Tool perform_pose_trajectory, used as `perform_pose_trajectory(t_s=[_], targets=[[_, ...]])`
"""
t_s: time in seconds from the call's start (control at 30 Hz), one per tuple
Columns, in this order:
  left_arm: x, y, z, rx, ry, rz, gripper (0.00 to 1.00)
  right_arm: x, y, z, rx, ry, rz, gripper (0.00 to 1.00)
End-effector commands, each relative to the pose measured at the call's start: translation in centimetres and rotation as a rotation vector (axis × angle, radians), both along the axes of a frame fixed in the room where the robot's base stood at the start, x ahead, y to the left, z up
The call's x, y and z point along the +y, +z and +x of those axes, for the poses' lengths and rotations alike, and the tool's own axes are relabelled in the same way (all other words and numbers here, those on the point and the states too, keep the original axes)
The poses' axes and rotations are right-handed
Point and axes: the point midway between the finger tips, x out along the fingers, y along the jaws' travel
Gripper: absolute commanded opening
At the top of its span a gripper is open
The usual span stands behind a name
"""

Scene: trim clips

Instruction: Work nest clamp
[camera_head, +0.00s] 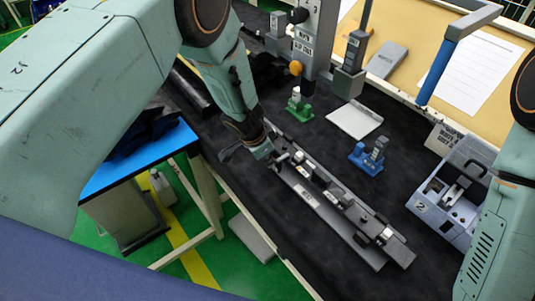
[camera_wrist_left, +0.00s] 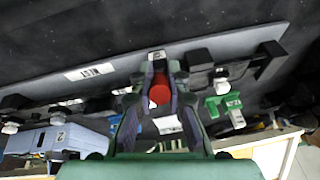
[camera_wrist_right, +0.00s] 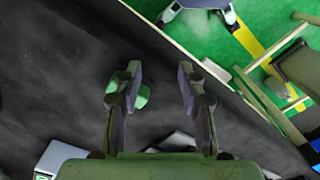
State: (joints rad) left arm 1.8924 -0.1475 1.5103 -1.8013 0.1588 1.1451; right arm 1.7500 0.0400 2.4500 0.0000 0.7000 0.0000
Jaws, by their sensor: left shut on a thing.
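The nest fixture (camera_head: 325,203) is a long grey rail with several black and metal parts along it. It lies diagonally on the black mat, and also shows in the left wrist view (camera_wrist_left: 180,52), with a white label (camera_wrist_left: 91,71). My left gripper (camera_head: 272,155) is at the fixture's far left end. In the left wrist view its fingers (camera_wrist_left: 160,88) are shut around a clamp part with a round red tip (camera_wrist_left: 159,95). The fingers hide most of that part. My right gripper (camera_wrist_right: 157,85) is open and empty over the dark mat.
A green toggle device (camera_head: 299,105) and a blue one (camera_head: 369,155) stand beyond the fixture. A grey-blue box (camera_head: 452,194) sits at right and a flat pale plate (camera_head: 355,119) behind. A blue-topped side table (camera_head: 135,155) stands left of the mat.

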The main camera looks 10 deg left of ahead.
Motion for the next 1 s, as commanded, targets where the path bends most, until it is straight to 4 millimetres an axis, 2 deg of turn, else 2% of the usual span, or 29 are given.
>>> perform_pose_trajectory(t_s=[0.43, 0.47, 0.7, 1.0], targets=[[-0.01, -0.1, -0.07, 0.005, 0.0, 0.001, 0.0, 0.0, 0.01, -0.01, 0.0, 0.0, 0.0, 0.4], [-0.01, -0.09, -0.06, 0.005, 0.0, 0.001, 0.17, 0.0, 0.01, -0.01, 0.0, 0.0, 0.0, 0.4], [-0.05, -0.06, 0.12, 0.003, -0.002, 0.0, 0.38, 0.0, 0.01, -0.01, 0.0, 0.0, 0.0, 0.4], [-0.07, 0.05, 0.18, 0.002, -0.001, -0.001, 0.38, 0.0, 0.01, 0.0, 0.0, 0.0, 0.0, 0.4]])
